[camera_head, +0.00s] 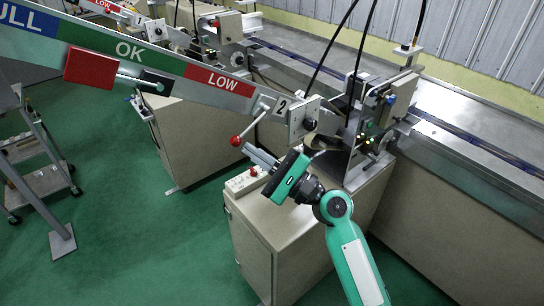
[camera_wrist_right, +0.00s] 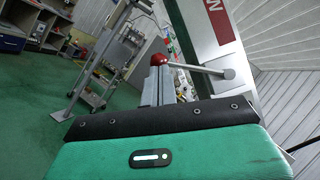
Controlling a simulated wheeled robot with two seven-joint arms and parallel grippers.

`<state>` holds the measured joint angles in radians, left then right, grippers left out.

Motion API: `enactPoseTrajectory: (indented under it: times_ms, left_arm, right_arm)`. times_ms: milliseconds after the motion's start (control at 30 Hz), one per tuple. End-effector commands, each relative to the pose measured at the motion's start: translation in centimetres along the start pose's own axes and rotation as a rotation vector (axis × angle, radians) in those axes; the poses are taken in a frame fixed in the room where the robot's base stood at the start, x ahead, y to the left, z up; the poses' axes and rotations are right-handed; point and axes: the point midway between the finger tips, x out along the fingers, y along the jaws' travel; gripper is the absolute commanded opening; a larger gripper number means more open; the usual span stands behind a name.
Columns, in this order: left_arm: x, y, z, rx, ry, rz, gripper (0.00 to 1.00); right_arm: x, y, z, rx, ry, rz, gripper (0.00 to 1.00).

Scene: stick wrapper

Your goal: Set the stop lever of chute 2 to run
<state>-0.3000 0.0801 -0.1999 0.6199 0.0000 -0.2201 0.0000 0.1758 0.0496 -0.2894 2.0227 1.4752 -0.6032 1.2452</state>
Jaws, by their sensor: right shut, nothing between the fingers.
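The stop lever of chute 2 is a thin metal rod with a red ball knob (camera_head: 236,141). It slants down and left from the pivot plate beside the number 2 label (camera_head: 282,106). In the right wrist view the red knob (camera_wrist_right: 158,59) shows just past my fingertips, and its rod (camera_wrist_right: 200,69) runs to the right. My right gripper (camera_head: 250,151) is shut and empty, with its fingertips close to the knob; I cannot tell whether they touch. It also shows in the right wrist view (camera_wrist_right: 160,82). My left gripper is out of view.
The slanted chute (camera_head: 190,72) with OK and LOW bands is above the gripper. A beige cabinet (camera_head: 290,235) with a small switch box (camera_head: 245,182) is below it. Other chutes stand behind. A grey cart (camera_head: 40,165) is at the left; green floor lies between.

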Motion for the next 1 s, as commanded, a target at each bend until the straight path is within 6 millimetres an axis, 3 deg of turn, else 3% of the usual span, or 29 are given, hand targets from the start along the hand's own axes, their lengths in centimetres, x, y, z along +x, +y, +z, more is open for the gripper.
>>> enactPoseTrajectory:
  times_ms: [1000]
  left_arm:
    - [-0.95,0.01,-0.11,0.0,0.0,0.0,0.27]
  right_arm:
    - [1.09,-0.1,0.76,0.076,-0.002,-0.046,0.0]
